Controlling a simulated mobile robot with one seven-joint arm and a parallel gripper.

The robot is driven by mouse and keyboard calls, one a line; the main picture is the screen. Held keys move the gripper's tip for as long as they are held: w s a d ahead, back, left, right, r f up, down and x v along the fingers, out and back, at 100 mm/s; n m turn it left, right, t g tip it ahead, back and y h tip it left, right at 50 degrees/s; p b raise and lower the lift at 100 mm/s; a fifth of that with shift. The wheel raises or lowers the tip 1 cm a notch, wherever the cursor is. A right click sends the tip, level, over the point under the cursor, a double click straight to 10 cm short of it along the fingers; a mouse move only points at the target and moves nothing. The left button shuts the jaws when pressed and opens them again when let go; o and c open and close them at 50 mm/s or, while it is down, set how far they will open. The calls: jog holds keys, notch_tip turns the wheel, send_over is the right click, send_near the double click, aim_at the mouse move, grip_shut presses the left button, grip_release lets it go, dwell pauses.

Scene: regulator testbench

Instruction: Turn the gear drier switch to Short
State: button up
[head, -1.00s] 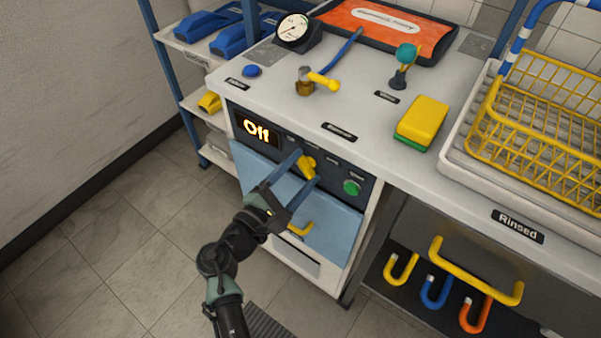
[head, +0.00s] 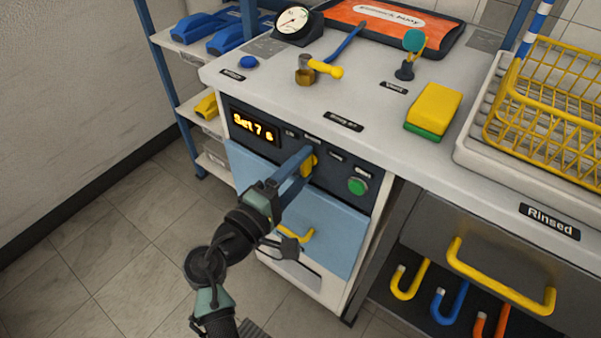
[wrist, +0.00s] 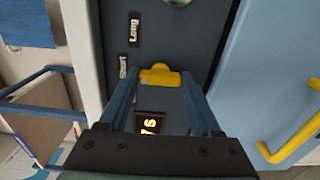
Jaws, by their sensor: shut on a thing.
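The gear drier's yellow switch knob (head: 309,165) sits on the dark control panel at the front of the bench. My gripper (head: 306,168) is shut on the knob, its two blue fingers on either side. In the wrist view the yellow knob (wrist: 160,76) shows between the fingertips. The labels Short (wrist: 122,66) and Long (wrist: 134,28) are beside it. The drier display (head: 254,126) reads "Set 7 s". My gripper and wrist hide part of the panel's lower edge.
A green button (head: 358,186) is right of the knob. The light blue drier door (head: 330,228) with a yellow handle (head: 296,234) lies below the panel. A yellow-green sponge (head: 433,110) and a yellow wire basket (head: 560,95) stand on the bench above.

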dwell(0.3)
jog(key=o, duration=1.4)
jog(key=p+v, duration=0.2)
jog(key=v, duration=1.1)
